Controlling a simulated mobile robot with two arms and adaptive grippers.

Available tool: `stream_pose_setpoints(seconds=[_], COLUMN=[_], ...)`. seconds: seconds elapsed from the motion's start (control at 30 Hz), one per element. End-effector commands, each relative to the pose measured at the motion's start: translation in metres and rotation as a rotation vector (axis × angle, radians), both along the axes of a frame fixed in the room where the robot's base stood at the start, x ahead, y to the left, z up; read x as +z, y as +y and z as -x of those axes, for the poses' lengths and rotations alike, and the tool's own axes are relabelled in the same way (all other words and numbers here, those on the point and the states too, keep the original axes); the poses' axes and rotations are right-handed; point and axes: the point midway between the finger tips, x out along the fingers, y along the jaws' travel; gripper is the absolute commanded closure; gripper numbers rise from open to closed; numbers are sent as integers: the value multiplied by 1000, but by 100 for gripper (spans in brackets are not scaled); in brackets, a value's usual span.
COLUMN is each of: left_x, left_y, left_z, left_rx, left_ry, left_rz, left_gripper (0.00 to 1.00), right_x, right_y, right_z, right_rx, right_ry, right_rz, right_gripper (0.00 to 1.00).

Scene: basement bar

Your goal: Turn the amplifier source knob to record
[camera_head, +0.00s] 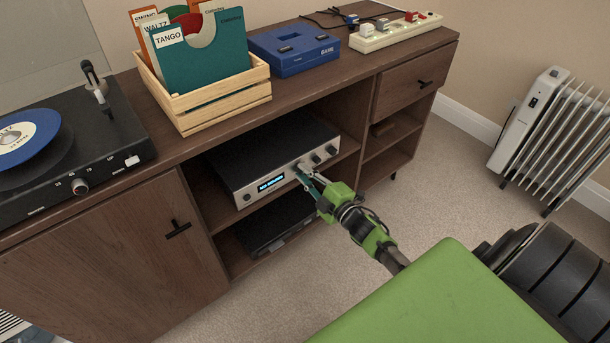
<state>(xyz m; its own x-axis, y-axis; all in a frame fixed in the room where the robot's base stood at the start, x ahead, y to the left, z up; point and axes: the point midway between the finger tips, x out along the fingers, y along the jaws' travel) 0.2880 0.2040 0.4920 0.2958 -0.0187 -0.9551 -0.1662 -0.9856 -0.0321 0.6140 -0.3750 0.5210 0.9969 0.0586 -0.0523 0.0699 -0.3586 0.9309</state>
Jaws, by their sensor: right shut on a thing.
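The amplifier (268,147) is a black box with a silver front on the upper open shelf of the wooden cabinet. Its front has a lit blue display (271,184), too small to read surely, a round button at the left and dark knobs (323,155) at the right. My right gripper (303,173) is at the amplifier's front, just right of the display, its fingers shut on a knob there. The fingers hide that knob, so its setting cannot be read. My left gripper is not in view.
The cabinet top (300,90) overhangs the shelf. On it stand a turntable (70,140), a wooden record crate (215,105), a blue device (293,52) and a power strip (395,33). A dark device (265,222) lies below the amplifier. A radiator (555,135) stands right; carpet between is clear.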

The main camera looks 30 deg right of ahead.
Motion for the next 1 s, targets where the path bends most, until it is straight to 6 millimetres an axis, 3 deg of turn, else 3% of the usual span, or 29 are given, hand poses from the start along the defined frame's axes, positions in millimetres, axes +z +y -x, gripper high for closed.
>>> stream_pose_setpoints(seconds=[0.47, 0.93, 0.97, 1.0], left_x=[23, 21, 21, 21], left_y=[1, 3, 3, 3], left_z=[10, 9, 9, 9], left_rx=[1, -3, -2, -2], left_ry=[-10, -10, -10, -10], left_rz=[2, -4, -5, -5], left_gripper=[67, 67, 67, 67], right_x=[0, 0, 0, 0], right_y=[1, 1, 1, 1], right_z=[0, 0, 0, 0], right_rx=[1, 2, 2, 1], right_ry=[-16, -17, -16, -16], right_rz=[180, 191, 191, 190], right_gripper=[100, 100, 77, 68])
